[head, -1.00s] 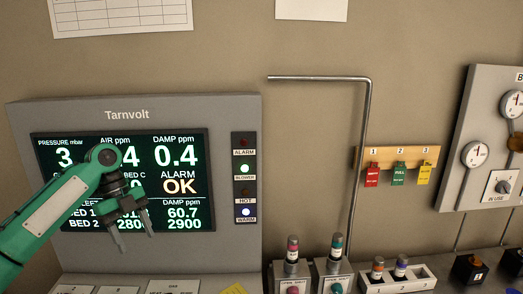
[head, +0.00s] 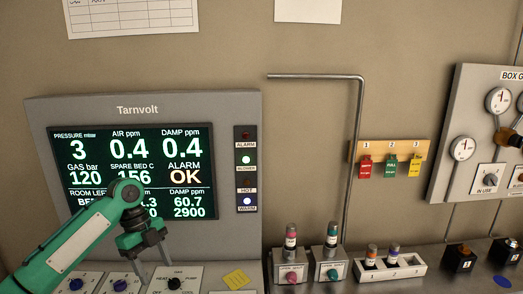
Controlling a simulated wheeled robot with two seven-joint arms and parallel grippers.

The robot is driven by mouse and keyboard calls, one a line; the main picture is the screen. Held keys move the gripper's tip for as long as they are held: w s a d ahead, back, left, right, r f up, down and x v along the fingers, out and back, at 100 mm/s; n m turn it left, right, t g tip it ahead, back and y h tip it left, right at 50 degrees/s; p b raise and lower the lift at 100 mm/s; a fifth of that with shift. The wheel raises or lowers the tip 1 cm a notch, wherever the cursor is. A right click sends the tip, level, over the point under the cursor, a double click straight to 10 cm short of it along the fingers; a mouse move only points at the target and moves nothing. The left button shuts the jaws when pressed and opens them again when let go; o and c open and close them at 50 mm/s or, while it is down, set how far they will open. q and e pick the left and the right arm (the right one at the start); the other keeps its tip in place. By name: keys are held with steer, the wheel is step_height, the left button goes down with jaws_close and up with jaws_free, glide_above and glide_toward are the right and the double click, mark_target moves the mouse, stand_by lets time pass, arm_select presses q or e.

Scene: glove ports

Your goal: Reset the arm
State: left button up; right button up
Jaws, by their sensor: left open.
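My left arm is green and comes in from the lower left in the head view. Its left gripper (head: 153,258) is dark, points down and is open and empty. It is in front of the lower part of the Tarnvolt display (head: 185,145), above the sloped panel of knobs (head: 175,284). The arm hides part of the screen's lower rows. My right gripper is not in view.
Two grey blocks with capped vials (head: 290,238) stand right of the console, with a white rack (head: 390,268) beside them. A bent metal pipe (head: 357,150) rises behind. Coloured tags (head: 391,168) hang on a wooden rail. A gauge panel (head: 480,120) is at the right.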

arm_select(q)
steer(key=s+d+f+n+t, duration=0.2)
steer(key=s+d+f+n, duration=0.3)
steer(key=s+f, duration=0.4)
steer(key=s+d+f+n+t, duration=0.1)
steer(key=s+d+f+n, duration=0.2)
steer(key=s+d+f, duration=0.55)
steer(key=s+a+f+n+t+y, duration=0.2)
steer(key=s+a+n, duration=0.3)
steer(key=s+n, duration=0.25)
steer(key=s+a+f+n+t+y, duration=0.1)
steer(key=s+a+f+n, duration=0.2)
steer(key=s+a+n, duration=0.4)
step_height(320, 180, down, 34)
steer(key=s+d+m+g+b, duration=0.1)
steer(key=d+b, duration=0.1)
steer(key=b, duration=0.3)
steer(key=s+a+f+b, duration=0.1)
steer(key=s+f+b, duration=0.1)
steer(key=s+f, duration=0.8)
steer(key=s+a+f+g+b, duration=0.1)
steer(key=s+a+f+b, duration=0.1)
steer(key=s+f, duration=0.8)
step_height(320, 180, down, 7)
steer(key=shift+a+r+g+b, duration=0.2)
steer(key=shift+a+g+b, duration=0.1)
steer(key=shift+b, duration=0.2)
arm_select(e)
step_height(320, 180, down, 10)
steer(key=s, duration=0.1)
